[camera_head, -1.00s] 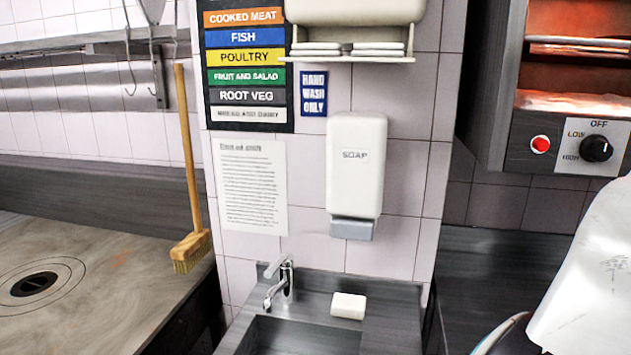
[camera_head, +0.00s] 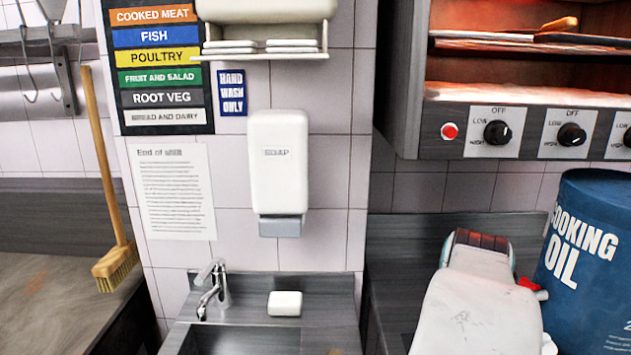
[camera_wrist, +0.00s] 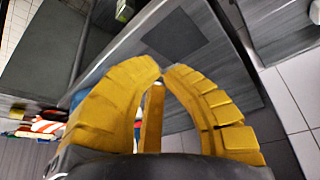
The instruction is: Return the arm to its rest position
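My gripper (camera_wrist: 162,68) shows in the wrist view with ribbed yellow fingers. The fingertips come together with almost no gap, and a narrower yellow piece shows between and behind them. I see nothing held between the fingers. My white arm (camera_head: 470,310) rises from the bottom right of the head view, in front of the grey counter and beside the oil drum. The gripper itself does not show in the head view.
A blue cooking oil drum (camera_head: 592,265) stands close right of my arm. A heated shelf unit (camera_head: 480,140) hangs above. Left are a sink (camera_head: 240,338), white soap bar (camera_head: 285,303), soap dispenser (camera_head: 278,165) and broom (camera_head: 105,170). Floor tiles (camera_wrist: 298,90) show in the wrist view.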

